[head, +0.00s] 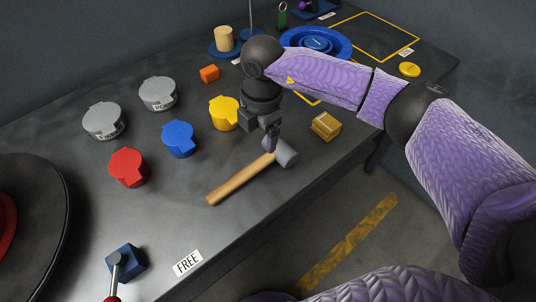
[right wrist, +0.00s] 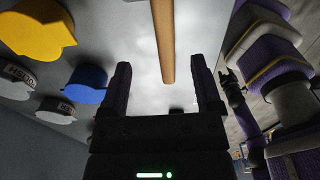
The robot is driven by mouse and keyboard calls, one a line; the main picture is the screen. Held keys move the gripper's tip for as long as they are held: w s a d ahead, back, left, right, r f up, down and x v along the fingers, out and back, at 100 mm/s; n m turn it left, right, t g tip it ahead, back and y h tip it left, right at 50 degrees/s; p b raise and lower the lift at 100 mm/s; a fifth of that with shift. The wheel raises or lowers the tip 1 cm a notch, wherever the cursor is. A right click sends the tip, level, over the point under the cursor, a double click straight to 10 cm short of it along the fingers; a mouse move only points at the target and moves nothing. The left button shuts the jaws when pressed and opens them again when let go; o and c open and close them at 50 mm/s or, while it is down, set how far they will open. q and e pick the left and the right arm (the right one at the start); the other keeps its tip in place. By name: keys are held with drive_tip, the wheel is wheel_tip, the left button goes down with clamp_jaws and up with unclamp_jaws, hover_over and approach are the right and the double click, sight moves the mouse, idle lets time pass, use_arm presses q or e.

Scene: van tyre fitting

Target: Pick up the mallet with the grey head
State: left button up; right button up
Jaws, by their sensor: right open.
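The mallet lies on the dark table in the head view. Its wooden handle (head: 238,180) points toward the lower left, and its grey head (head: 284,152) is at the upper right end. My right gripper (head: 270,143) is over the mallet where handle and head meet, pointing down, and partly covers that area. In the right wrist view the open fingers (right wrist: 162,82) stand apart, with the wooden handle (right wrist: 163,40) in line with the gap between them. I cannot tell whether the fingers touch the mallet. The grey head is not clear in the wrist view. My left gripper is not in view.
Yellow (head: 225,114), blue (head: 179,139) and red (head: 127,168) lidded pots stand left of the mallet, with two grey ones behind. A small tan box (head: 326,126) is right of its head. A blue block (head: 125,260) is near the front.

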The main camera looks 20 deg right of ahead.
sight(265, 158)
drive_tip(key=shift+h, duration=0.3)
drive_tip(key=f+b, duration=0.1)
drive_tip(key=f, duration=0.2)
drive_tip(key=f+b, duration=0.1)
drive_tip(key=f, duration=0.2)
drive_tip(key=d+f+b, duration=0.1)
drive_tip(key=f, duration=0.2)
drive_tip(key=shift+s+f+b, duration=0.1)
drive_tip(key=shift+f+b, duration=0.2)
drive_tip(key=shift+f, duration=0.15)
drive_tip(key=shift+c, duration=0.4)
drive_tip(key=c, duration=1)
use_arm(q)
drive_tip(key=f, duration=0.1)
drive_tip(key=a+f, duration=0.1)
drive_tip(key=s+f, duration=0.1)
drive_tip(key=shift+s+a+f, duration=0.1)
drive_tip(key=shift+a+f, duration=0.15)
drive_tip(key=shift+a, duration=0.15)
use_arm(e)
clamp_jaws()
